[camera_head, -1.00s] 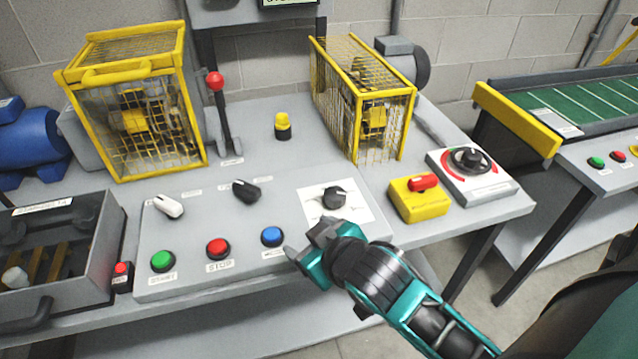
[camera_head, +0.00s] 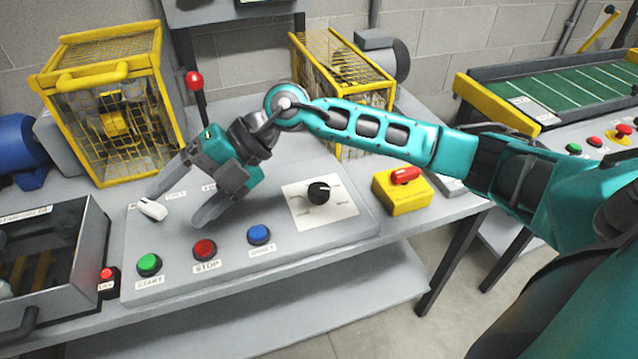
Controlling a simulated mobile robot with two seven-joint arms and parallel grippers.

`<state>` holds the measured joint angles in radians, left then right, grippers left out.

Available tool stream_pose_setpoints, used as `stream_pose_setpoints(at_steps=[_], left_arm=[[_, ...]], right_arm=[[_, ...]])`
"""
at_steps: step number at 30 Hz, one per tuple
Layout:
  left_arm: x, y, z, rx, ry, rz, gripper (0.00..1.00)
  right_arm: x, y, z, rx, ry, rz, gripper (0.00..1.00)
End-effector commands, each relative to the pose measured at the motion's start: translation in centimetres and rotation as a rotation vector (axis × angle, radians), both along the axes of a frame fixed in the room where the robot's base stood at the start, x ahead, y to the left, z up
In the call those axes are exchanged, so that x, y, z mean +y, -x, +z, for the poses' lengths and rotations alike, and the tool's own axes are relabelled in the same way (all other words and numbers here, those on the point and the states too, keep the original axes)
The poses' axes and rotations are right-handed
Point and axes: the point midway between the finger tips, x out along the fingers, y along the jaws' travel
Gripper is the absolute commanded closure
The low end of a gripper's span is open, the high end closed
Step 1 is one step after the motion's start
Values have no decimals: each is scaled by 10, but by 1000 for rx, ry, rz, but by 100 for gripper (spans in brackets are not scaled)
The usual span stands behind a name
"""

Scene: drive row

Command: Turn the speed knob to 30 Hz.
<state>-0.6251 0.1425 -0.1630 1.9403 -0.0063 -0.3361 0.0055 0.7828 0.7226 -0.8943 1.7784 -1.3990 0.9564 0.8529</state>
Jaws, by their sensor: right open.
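A black knob (camera_head: 319,192) sits on a square white dial plate (camera_head: 342,213) at the right of the sloped grey control panel (camera_head: 300,249). The dial's marks are too small to read. My right gripper (camera_head: 176,206) is open and empty over the panel's left half, pointing down-left. One finger is by the white selector switch (camera_head: 152,208); I cannot tell whether they touch. The gripper is well left of the black knob. The black selector switch is hidden behind the gripper. My left gripper is not in view.
Green (camera_head: 149,264), red (camera_head: 204,250) and blue (camera_head: 259,235) buttons line the panel's front. A yellow box with a red switch (camera_head: 405,175) stands right. Two yellow cages (camera_head: 107,115) (camera_head: 345,60) and a red-knobbed lever (camera_head: 194,82) stand behind. My arm hides much of the red-arc dial.

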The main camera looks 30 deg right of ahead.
Motion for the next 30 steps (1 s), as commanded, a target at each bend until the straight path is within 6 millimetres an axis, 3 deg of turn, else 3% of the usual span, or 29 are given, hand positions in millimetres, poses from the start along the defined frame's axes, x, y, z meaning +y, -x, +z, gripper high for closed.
stream_pose_setpoints(at_steps=[3,5,9,12,15,20,30], left_arm=[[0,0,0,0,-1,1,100],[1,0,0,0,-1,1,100],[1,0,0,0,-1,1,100],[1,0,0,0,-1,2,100],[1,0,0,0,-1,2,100],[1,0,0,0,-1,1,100],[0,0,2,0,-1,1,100]], right_arm=[[-70,-20,-24,41,351,-15,24],[-109,-27,-29,76,515,-47,24],[-190,-36,-25,166,815,-151,24],[-227,-37,-17,215,942,-216,24],[-246,-36,-13,244,1005,-249,24],[-250,-35,-23,254,1023,-257,24],[-249,-34,-91,254,1020,-253,24]])
